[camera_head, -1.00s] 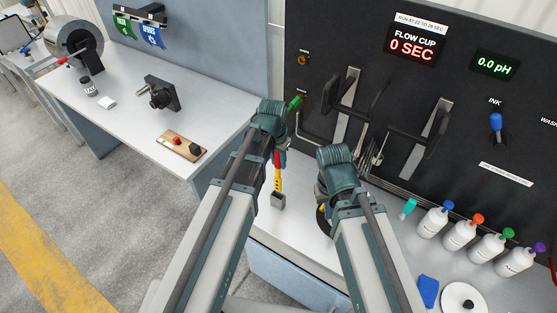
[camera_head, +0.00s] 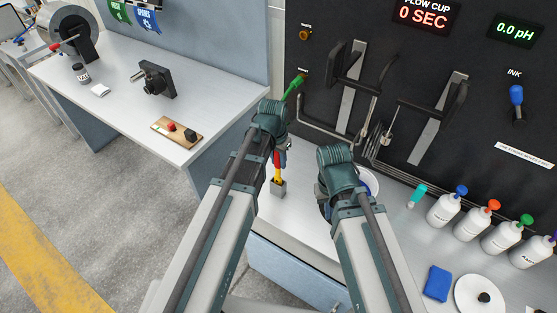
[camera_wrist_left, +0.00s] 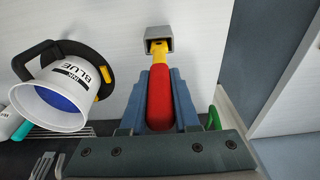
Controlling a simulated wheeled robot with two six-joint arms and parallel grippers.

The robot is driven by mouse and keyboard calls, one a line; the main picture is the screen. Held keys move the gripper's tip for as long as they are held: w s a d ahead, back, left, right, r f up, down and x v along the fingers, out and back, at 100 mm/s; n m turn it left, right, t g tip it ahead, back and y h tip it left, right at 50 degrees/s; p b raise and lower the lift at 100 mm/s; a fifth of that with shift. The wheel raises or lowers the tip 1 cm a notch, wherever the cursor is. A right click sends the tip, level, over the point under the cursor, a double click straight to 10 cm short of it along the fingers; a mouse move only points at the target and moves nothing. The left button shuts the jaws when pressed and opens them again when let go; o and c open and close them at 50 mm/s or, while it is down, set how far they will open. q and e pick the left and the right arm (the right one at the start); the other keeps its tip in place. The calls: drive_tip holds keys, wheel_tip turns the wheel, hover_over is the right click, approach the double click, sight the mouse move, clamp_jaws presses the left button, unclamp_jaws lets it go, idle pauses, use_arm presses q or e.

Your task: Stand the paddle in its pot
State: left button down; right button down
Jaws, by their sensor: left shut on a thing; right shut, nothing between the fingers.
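My left gripper (camera_head: 280,148) is shut on the red handle of the paddle (camera_head: 277,171). The left wrist view shows the red grip (camera_wrist_left: 159,98) between the blue fingers of the left gripper (camera_wrist_left: 159,76). The yellow shaft runs from the grip to the small grey square pot (camera_head: 277,188) on the white bench, and its end appears inside the mouth of the pot (camera_wrist_left: 158,32). The paddle looks roughly upright. The lower end is hidden inside. My right gripper (camera_head: 326,206) is shut and empty; its fingers are mostly hidden by its wrist.
A white blue-ink bucket (camera_wrist_left: 48,105) with a black handle stands near the pot, partly behind my right wrist in the head view. Several capped bottles (camera_head: 446,209) and a blue sponge (camera_head: 436,283) are at the right.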

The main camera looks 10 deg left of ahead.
use_arm(q)
drive_tip(key=c, duration=0.6)
unclamp_jaws()
drive_tip(key=r+p, duration=0.4)
drive_tip(key=s+r+p, duration=0.1)
drive_tip(key=r+p, duration=0.8)
drive_tip(key=shift+s+a+r+p, duration=0.25)
drive_tip(key=shift+a+r+p, duration=0.1)
drive_tip(key=shift+p, duration=0.05)
drive_tip(key=shift+f, duration=0.1)
drive_tip(key=s+d+f+b, duration=0.2)
drive_tip(key=s+f+b, duration=0.2)
drive_tip(key=f+b, duration=0.2)
drive_tip(key=s+d+f+g+y+b, duration=0.1)
drive_tip(key=s+d+f+b, duration=0.1)
drive_tip(key=s+f+b, duration=0.3)
drive_tip(key=s+d+f+y+b, duration=0.1)
drive_tip(key=s+d+f+b, duration=0.1)
drive_tip(key=s+f+b, duration=0.3)
wheel_tip(320, 180, down, 2)
drive_tip(key=shift+s+n+g+b, duration=0.15)
drive_tip(key=shift+n+g+b, duration=0.15)
drive_tip(key=shift+b, duration=0.8)
